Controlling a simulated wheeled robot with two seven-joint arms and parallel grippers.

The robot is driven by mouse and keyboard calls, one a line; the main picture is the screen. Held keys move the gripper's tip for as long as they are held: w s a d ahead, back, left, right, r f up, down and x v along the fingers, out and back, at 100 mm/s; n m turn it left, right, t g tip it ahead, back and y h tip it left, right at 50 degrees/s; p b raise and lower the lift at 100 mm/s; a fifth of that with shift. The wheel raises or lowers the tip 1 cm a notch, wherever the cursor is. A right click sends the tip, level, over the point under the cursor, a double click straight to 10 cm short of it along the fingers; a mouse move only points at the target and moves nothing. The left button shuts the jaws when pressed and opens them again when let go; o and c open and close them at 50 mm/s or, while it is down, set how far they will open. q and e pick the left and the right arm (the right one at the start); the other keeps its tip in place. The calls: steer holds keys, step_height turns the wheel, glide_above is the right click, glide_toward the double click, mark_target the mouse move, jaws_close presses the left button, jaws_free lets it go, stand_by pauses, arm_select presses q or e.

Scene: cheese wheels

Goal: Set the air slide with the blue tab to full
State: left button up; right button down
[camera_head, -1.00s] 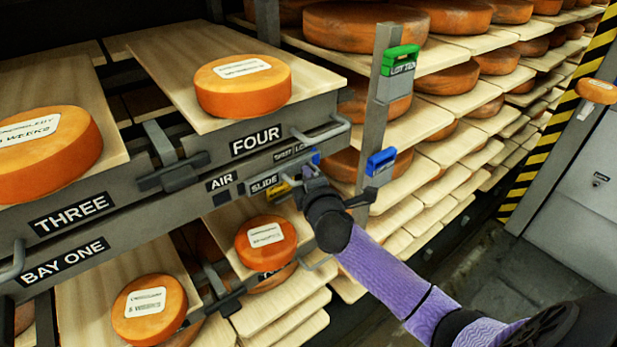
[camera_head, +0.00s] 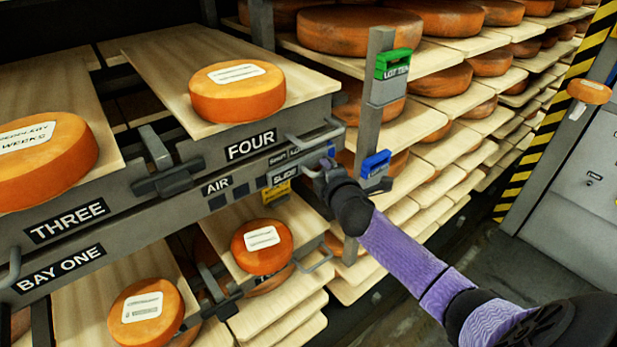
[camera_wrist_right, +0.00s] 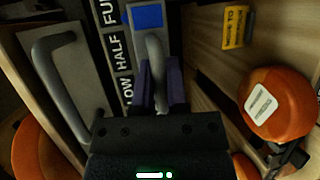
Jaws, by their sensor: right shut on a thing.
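The air slide's blue tab (camera_wrist_right: 148,16) shows at the top of the right wrist view, beside the partly cut-off label starting "FU". It also shows as a small blue patch in the head view (camera_head: 331,150). A grey looped handle (camera_wrist_right: 155,50) runs down from the tab between my right gripper's fingers (camera_wrist_right: 160,82). My right gripper is shut on this handle, beside the label strip (camera_wrist_right: 120,55) reading "LOW", "HALF", "FU". In the head view my right gripper (camera_head: 322,174) is at the right end of the rail, right of the "SLIDE" label (camera_head: 285,174). My left gripper is out of view.
A grey bar handle (camera_head: 316,135) sits just above the gripper under board FOUR. A post (camera_head: 369,130) with a green tag (camera_head: 393,64) and another blue tag (camera_head: 376,163) stands close right. Cheese wheels (camera_head: 237,92) rest on boards around.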

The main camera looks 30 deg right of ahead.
steer(key=shift+d, duration=0.95)
steer(key=c, duration=0.6)
jaws_free()
steer(key=shift+d, duration=0.2)
steer(key=shift+c, duration=0.2)
steer(key=shift+a, duration=0.1)
steer(key=shift+s+a, duration=0.15)
steer(key=shift+s, duration=0.15)
steer(key=p+v, duration=0.2)
steer(key=v, duration=0.7)
steer(key=shift+s, duration=0.1)
